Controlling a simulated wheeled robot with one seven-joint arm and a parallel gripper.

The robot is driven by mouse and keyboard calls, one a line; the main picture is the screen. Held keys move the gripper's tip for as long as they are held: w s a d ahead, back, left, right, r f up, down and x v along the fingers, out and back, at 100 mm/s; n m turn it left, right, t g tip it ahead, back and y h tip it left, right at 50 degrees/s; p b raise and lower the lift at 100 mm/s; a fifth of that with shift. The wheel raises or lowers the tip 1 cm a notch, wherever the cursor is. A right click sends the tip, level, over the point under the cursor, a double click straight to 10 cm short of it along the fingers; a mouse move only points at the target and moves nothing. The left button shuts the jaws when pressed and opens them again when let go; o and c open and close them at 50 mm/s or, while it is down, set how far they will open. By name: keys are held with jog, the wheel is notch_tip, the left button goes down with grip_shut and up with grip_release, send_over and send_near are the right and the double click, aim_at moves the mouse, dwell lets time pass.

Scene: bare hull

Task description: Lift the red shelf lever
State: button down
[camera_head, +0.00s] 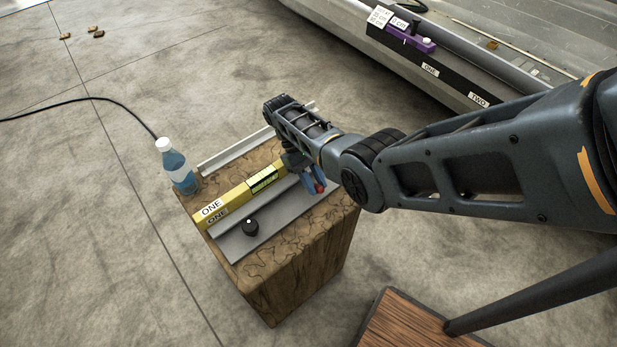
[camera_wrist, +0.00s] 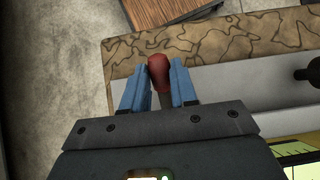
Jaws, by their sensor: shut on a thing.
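The red shelf lever (camera_wrist: 158,70) shows in the wrist view as a rounded red knob on a short stem, between the blue fingers of my gripper (camera_wrist: 158,85). The fingers are shut on it from both sides. In the head view a bit of the red lever (camera_head: 319,187) shows beside the blue fingertips of my gripper (camera_head: 312,182), at the right end of the grey metal shelf (camera_head: 262,232). The shelf lies on a wood-patterned block (camera_head: 300,265). The lower part of the lever is hidden by the gripper.
A yellow level marked ONE (camera_head: 238,194) and a black knob (camera_head: 250,227) are on the block. A blue bottle (camera_head: 178,168) stands beside its left edge. A black cable (camera_head: 95,98) lies on the floor. A long structure with a purple device (camera_head: 408,36) is at the back right.

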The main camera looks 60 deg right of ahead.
dwell(0.4)
jog(key=c, duration=0.9)
grip_release()
jog(key=p+v, duration=0.1)
jog(key=v, duration=0.7)
jog(key=shift+f, duration=0.15)
jog(key=shift+c, duration=0.4)
